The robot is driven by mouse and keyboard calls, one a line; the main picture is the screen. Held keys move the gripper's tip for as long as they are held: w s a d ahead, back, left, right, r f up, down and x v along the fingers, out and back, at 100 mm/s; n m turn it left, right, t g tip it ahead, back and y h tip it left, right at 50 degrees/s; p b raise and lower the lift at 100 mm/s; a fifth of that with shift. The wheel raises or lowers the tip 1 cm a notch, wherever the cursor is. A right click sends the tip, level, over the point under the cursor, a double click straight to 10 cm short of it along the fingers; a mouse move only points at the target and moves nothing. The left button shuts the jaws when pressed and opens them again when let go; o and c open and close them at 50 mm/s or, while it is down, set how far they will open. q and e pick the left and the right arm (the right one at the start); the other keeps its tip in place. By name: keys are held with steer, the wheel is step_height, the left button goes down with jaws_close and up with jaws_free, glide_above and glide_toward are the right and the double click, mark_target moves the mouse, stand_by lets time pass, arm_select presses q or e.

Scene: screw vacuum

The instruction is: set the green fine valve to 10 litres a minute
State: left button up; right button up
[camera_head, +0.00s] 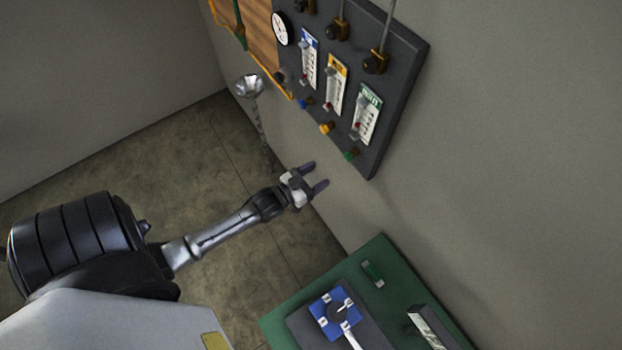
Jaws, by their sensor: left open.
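The green fine valve (351,154) is a small green knob at the lower edge of the dark wall panel (398,100). It sits below the flow gauge with the green label (367,113), whose scale is too small to read. My left gripper (315,176) is open and empty, its two dark fingers apart. It is below and to the left of the green valve in the picture and does not touch it. My right gripper is not in view.
Beside it are the yellow valve (326,128) and blue valve (305,103) under their own gauges. A round dial (280,28) is at the upper left of the panel. A green bench (385,262) with a blue fixture (335,311) stands below. A metal funnel-like stand (249,87) is left.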

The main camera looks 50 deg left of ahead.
arm_select(q)
steer(key=shift+s, duration=0.85)
steer(key=s+f+g+y, duration=0.2)
steer(key=s+f+g, duration=0.35)
steer(key=g, duration=0.45)
steer(key=s+d+r+m+g+h+p, duration=0.1)
steer(key=s+d+r+g+p, duration=0.3)
steer(key=s+d+r, duration=0.7)
steer(key=shift+s+d+r+h+p, duration=0.3)
steer(key=shift+s+d+r+p, duration=0.15)
steer(key=shift+s+r, duration=0.4)
